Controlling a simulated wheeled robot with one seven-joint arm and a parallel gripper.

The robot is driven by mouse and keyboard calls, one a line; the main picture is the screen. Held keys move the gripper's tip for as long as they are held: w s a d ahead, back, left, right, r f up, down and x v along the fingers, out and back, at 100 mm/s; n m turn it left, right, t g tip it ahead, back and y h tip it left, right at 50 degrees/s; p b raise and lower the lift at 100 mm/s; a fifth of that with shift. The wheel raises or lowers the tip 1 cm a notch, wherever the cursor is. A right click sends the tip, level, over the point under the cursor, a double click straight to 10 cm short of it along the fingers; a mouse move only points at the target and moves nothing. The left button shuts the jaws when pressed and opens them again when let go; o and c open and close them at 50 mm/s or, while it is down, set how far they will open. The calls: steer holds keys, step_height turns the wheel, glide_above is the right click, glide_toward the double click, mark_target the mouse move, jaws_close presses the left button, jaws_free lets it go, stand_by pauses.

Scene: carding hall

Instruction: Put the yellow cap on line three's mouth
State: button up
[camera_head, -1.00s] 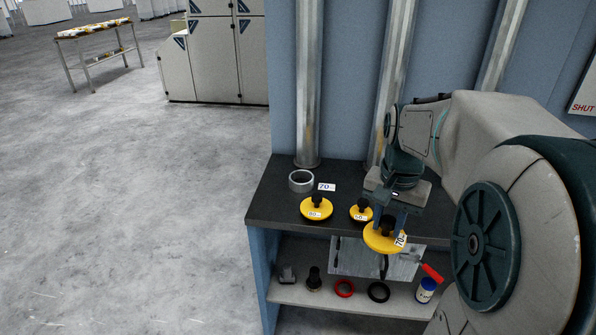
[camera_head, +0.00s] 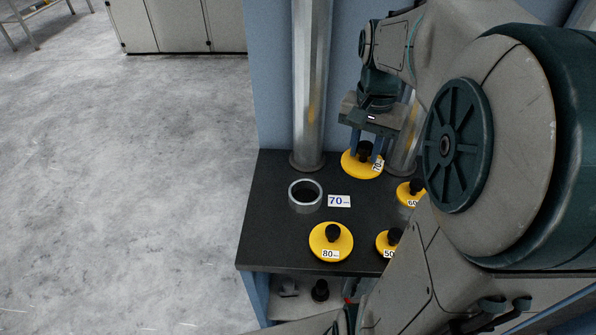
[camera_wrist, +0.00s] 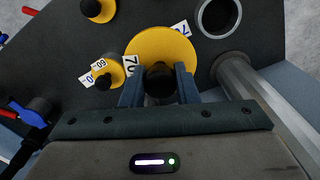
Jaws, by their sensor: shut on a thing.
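My gripper (camera_head: 366,150) is shut on the black knob of a yellow cap marked 70 (camera_head: 357,165). The cap is held level, above the back of the dark bench, behind and to the right of the mouth. In the wrist view the held cap (camera_wrist: 165,47) hangs under the fingers and partly covers the 70 card. An open grey pipe mouth (camera_head: 305,195) stands on the bench with a white 70 card (camera_head: 339,201) beside it. The mouth also shows in the wrist view (camera_wrist: 221,16), apart from the cap. No line number is readable.
Yellow caps marked 80 (camera_head: 331,242), 50 (camera_head: 383,241) and 60 (camera_head: 408,197) lie on the bench (camera_head: 270,225). Upright metal pipes (camera_head: 310,80) rise behind the mouth. A shelf with small items is below. The bench's left end is clear.

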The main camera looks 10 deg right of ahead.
steer(key=shift+w+a+f, duration=0.15)
steer(key=shift+w+a, duration=0.05)
steer(key=shift+w, duration=0.1)
steer(key=w+a+f, duration=0.1)
steer(key=a+f, duration=0.2)
steer(key=w+a+f+p, duration=0.1)
steer(key=w+a+f, duration=0.1)
steer(key=a+f, duration=0.1)
steer(key=w+a+f, duration=0.2)
steer(key=a+f, duration=0.2)
steer(key=shift+f+p, duration=0.3)
steer(key=shift+p, duration=0.05)
steer(key=shift+f+b, duration=0.5)
steer(key=shift+f, duration=0.05)
steer(key=shift+f, duration=0.15)
